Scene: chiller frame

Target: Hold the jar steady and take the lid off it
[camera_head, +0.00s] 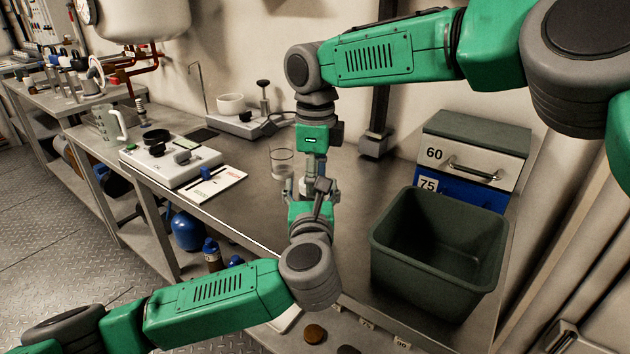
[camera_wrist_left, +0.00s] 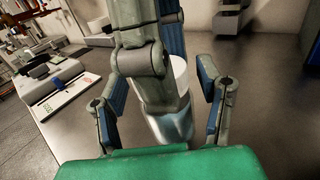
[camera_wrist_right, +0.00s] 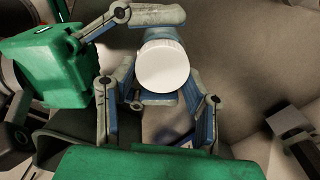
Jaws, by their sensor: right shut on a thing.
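My right gripper (camera_wrist_right: 160,78) reaches down from above and is shut on the lid, one finger at each side. In the head view the two grippers meet at mid-bench and hide most of the jar. Whether the lid is still seated on the jar is hidden by the right gripper's finger.
A dark green bin (camera_head: 437,250) stands on the bench to the right, before a drawer unit (camera_head: 475,150). A glass beaker (camera_head: 281,163) stands close left of the grippers. A white device (camera_head: 170,160) and a card (camera_head: 213,187) lie further left. The bench's front edge is near.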

